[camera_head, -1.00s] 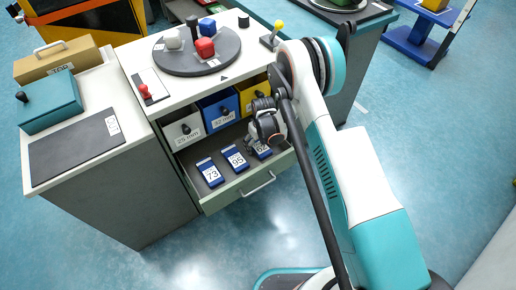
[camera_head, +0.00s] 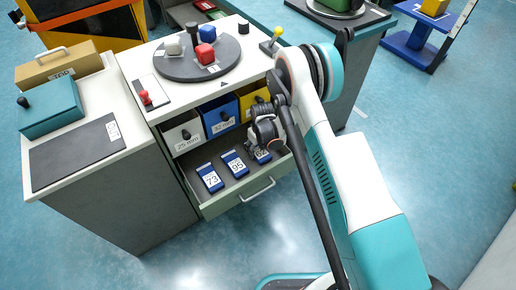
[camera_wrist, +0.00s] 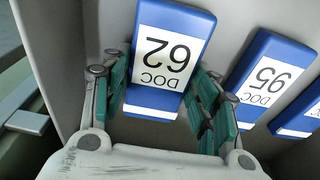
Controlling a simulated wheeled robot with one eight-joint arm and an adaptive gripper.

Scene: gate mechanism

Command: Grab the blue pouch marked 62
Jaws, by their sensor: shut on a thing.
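The blue pouch marked 62 (camera_wrist: 168,58) lies in the open drawer, with a white label reading DOC 62. In the wrist view it sits between the two green-padded fingers of my gripper (camera_wrist: 165,105), which are closed on its near end. In the head view the pouch (camera_head: 262,156) is partly hidden by my gripper (camera_head: 264,140) at the right end of the drawer. The pouch still appears to be down in the drawer; I cannot tell if it is lifted.
Pouches marked 95 (camera_head: 235,164) and 73 (camera_head: 210,178) lie to its left in the head view. The drawer front (camera_head: 250,190) has a metal handle. Labelled white (camera_head: 181,134), blue (camera_head: 219,115) and yellow bins stand just behind. A turntable (camera_head: 197,60) with cubes is above.

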